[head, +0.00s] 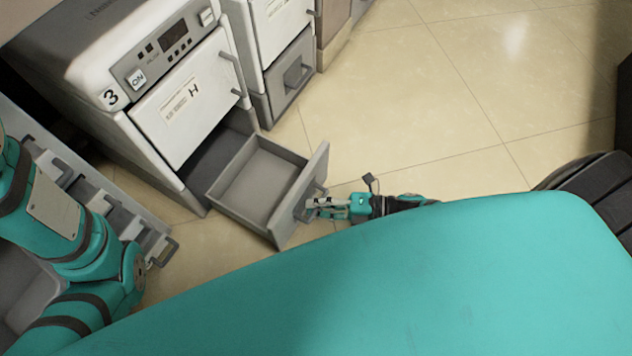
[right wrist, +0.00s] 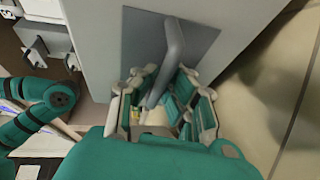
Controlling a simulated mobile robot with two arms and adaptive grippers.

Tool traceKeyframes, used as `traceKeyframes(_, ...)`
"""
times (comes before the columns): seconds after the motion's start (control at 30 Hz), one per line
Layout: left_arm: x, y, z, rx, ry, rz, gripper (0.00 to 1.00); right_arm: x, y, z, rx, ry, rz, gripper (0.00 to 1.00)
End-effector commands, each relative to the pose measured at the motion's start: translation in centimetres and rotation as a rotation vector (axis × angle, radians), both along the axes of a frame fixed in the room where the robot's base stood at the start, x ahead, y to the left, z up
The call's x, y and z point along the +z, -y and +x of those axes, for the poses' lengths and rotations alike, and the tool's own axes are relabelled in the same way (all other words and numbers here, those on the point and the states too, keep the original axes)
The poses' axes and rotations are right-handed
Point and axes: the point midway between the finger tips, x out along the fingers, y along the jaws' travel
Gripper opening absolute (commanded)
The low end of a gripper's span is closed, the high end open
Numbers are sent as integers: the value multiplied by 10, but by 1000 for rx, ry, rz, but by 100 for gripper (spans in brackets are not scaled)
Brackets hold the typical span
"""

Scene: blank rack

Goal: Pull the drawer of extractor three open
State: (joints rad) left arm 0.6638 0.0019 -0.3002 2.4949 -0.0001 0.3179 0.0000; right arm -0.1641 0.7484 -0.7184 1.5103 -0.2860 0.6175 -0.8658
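Extractor three (head: 165,105) is the white and grey unit at the upper left, marked with a "3". Its lower drawer (head: 256,178) is pulled well out in the head view, and its inside looks empty. The drawer front (head: 299,195) faces my right gripper (head: 318,204). In the right wrist view the drawer handle (right wrist: 174,45) runs between the two fingers of my right gripper (right wrist: 166,85), which are closed around it. The grey drawer front (right wrist: 105,40) lies just beyond. My left arm shows at the left, but its gripper is not visible.
Another white unit (head: 275,30) with a closed grey lower drawer (head: 291,77) stands beside extractor three. A grey rack (head: 110,195) with several handles is at the left, near my left arm. The tiled floor (head: 440,85) is clear at the upper right.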

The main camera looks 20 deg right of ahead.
Motion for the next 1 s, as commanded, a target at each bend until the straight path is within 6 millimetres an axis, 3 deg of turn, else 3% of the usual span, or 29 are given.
traceKeyframes(0.03,0,0,0,0,1,1,34,1,0,1,0,3,2,14)
traceKeyframes(0.2,1,0,-1,1,7,1,34,0,0,1,0,2,0,34)
traceKeyframes(0.57,1,-1,-3,1,10,-1,34,0,7,-4,0,0,-5,34)
traceKeyframes(1.0,1,0,-2,0,7,0,34,16,79,-48,2,-1,-4,34)
